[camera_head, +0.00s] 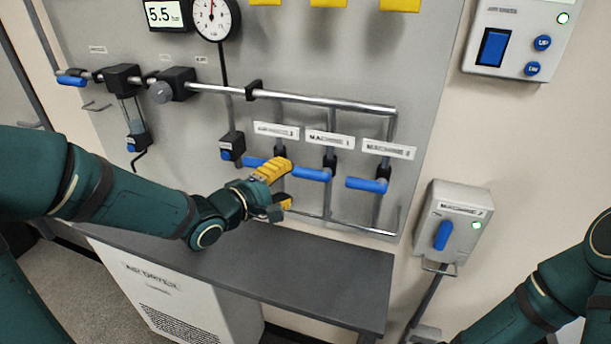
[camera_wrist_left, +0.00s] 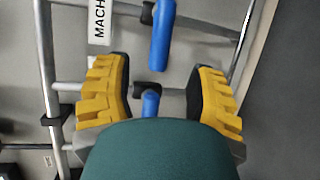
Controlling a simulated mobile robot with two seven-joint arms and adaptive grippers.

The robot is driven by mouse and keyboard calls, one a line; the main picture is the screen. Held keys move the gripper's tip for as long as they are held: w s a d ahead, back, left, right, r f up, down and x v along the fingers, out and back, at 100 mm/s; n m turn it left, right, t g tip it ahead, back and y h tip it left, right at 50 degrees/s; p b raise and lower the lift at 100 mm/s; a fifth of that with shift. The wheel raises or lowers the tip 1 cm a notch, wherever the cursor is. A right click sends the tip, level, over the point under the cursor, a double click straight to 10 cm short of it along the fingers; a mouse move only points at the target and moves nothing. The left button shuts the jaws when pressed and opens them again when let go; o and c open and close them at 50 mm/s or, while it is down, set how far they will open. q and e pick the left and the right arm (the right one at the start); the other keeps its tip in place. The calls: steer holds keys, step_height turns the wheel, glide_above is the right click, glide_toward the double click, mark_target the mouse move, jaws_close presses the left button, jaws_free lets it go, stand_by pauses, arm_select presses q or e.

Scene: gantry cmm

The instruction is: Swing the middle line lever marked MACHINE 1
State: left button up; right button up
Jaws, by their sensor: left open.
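The middle line lever (camera_head: 311,174) is a blue handle below the white MACHINE 1 label (camera_head: 330,139). It lies roughly level, its free end toward my left gripper (camera_head: 283,187). That gripper is open, its yellow fingers just left of the handle. In the left wrist view, the middle lever (camera_wrist_left: 161,38) lies beyond the open fingertips (camera_wrist_left: 158,80), apart from both. The left line's blue lever (camera_wrist_left: 150,104) shows between the fingers, partly hidden by my palm. My right forearm shows at the lower right; its gripper is out of view.
The right line's blue lever (camera_head: 366,185) is close by, below its own label. A grey bench top (camera_head: 300,265) runs below the pipes. A grey switch box (camera_head: 452,225) with a blue handle is at the right. Pipes run above and between the levers.

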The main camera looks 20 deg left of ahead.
mark_target(301, 175)
arm_select(q)
steer(key=b+x, duration=0.1)
steer(key=x, duration=0.6)
jaws_close()
